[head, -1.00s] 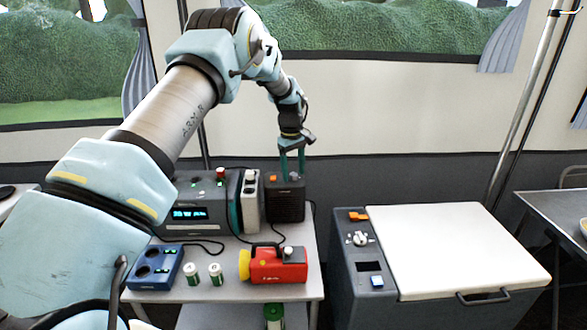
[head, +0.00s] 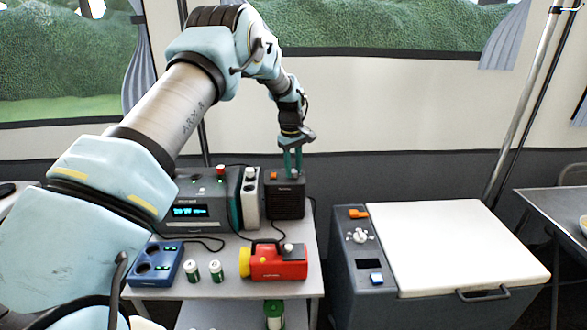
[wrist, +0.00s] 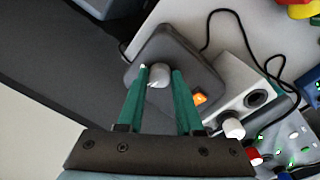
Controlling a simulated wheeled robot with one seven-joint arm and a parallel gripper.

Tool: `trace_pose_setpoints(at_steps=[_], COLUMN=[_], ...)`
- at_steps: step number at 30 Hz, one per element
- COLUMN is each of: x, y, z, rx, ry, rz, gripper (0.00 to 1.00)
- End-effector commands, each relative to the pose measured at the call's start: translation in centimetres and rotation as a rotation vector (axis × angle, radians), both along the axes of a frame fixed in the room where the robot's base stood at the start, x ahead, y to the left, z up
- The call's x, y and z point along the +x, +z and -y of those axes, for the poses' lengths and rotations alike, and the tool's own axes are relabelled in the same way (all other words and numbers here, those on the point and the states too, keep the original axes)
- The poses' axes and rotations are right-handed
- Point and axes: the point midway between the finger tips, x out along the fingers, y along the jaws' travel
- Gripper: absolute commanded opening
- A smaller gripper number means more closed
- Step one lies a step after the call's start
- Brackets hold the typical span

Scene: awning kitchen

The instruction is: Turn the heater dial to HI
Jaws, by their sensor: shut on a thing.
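The heater (head: 286,205) is a small dark box at the back right of the equipment table, with an orange switch on its top. In the wrist view the heater (wrist: 160,48) lies below my gripper. Its pale round dial (wrist: 158,75) stands on the top face between my two green fingers. My gripper (head: 293,174) points down onto the heater from above and is shut on the dial. It also shows in the wrist view (wrist: 160,70). The dial's markings and its setting are too small to read.
A white unit (head: 250,198) and a grey box with a lit display (head: 190,211) stand left of the heater. A red and yellow device (head: 278,263), batteries (head: 203,271) and a blue charger (head: 155,264) lie in front. A cooler (head: 450,250) stands right.

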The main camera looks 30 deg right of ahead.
Motion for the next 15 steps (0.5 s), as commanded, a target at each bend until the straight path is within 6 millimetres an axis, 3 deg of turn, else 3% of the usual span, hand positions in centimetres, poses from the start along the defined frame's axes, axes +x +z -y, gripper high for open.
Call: trace_pose_setpoints(at_steps=[15], x=[0.12], y=[-0.07], z=[-0.01], rx=[-0.001], ry=[-0.105], rz=[0.002], gripper=[0.00])
